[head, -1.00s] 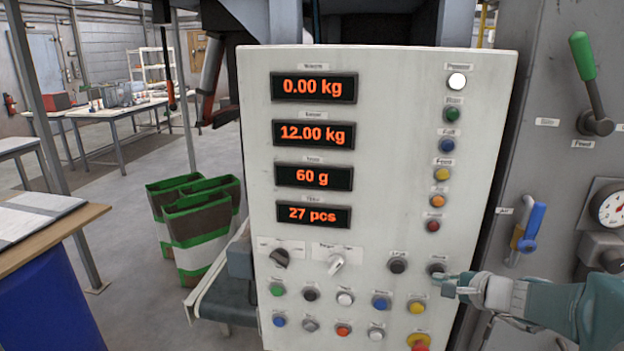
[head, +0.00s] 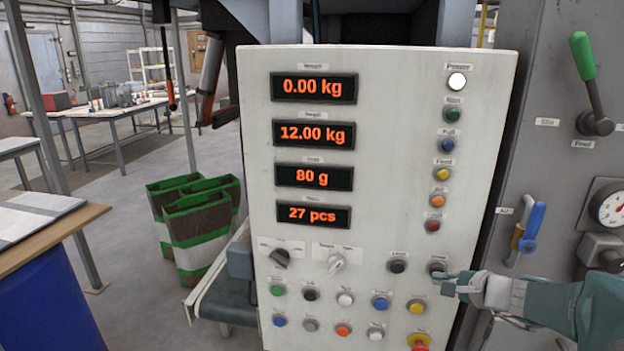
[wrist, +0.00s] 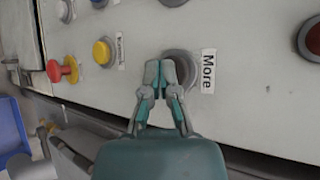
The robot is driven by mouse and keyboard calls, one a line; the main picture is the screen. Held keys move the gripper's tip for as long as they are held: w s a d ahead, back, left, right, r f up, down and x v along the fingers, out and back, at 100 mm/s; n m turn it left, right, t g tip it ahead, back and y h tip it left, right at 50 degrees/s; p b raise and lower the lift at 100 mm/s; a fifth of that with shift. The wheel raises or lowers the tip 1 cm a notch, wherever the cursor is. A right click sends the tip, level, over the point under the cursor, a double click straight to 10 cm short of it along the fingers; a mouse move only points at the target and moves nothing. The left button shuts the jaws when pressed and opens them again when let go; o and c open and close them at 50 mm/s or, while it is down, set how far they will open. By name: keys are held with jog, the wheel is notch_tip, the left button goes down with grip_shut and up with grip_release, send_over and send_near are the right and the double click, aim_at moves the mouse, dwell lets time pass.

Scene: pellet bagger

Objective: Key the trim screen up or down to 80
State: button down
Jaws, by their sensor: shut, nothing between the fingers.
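The trim screen (head: 314,177) is the third display down on the white panel (head: 390,160) and reads 80 g in orange digits. The dark More button (head: 436,266) is at the panel's lower right; in the wrist view the More button (wrist: 183,68) has its label beside it. My gripper (head: 440,279) is shut and empty, its fingertips at the More button. In the wrist view my gripper (wrist: 160,72) covers part of that button, and I cannot tell whether the tips touch it. Another dark button (head: 398,265) sits to the left, its label too blurred to read.
Other displays read 0.00 kg (head: 314,87), 12.00 kg (head: 314,134) and 27 pcs (head: 313,215). Two selector knobs (head: 336,264) and several coloured buttons fill the lower panel. A yellow and red stop button (head: 419,342) is below my gripper. A green-handled lever (head: 584,70) stands right.

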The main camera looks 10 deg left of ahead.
jog(key=shift+s, duration=0.6)
jog(key=s, duration=0.6)
dwell(0.4)
jog(key=s+a+r+n+g+h, duration=0.1)
jog(key=s+a+n+g+h, duration=0.15)
jog(key=s+n, duration=0.45)
jog(key=s+a+r+n+g+h, duration=0.1)
jog(key=s+a+n+g+h, duration=0.2)
jog(key=s, duration=0.9)
jog(key=s+d+n+t+h, duration=0.1)
jog(key=s+d+n+h, duration=0.2)
jog(key=s+d, duration=0.2)
jog(key=shift+s+r+n, duration=0.15)
jog(key=shift+r+n, duration=0.05)
jog(key=shift+n, duration=0.2)
